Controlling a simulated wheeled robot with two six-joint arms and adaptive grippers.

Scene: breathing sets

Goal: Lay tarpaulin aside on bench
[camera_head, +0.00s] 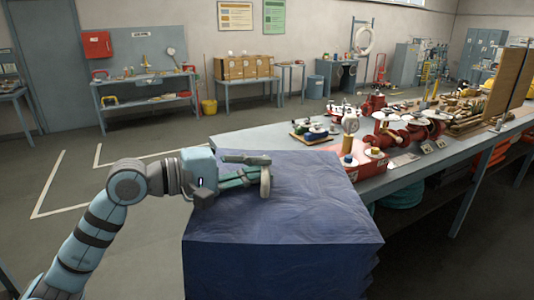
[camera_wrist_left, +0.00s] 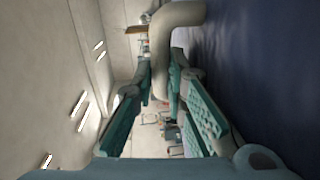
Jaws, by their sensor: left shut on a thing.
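The dark blue tarpaulin (camera_head: 300,218) lies draped as a large boxy shape over the near end of the grey bench (camera_head: 250,138), its front side hanging down in folds. In the left wrist view, its blue surface (camera_wrist_left: 270,65) fills the right side. My left gripper (camera_head: 256,172) is low over the tarpaulin's top left part. It is shut on a pale curved handle (camera_head: 265,183), which also shows between the fingers in the left wrist view (camera_wrist_left: 165,45). The handle sits against the blue cloth; I cannot tell how it is joined. My right gripper is not in view.
Behind the tarpaulin, the bench carries a red box (camera_head: 352,158), red valve parts (camera_head: 395,137) and several small items. A brown board (camera_head: 510,80) stands at the far right end. A green coil (camera_head: 402,192) lies under the bench. The floor left of the bench is clear.

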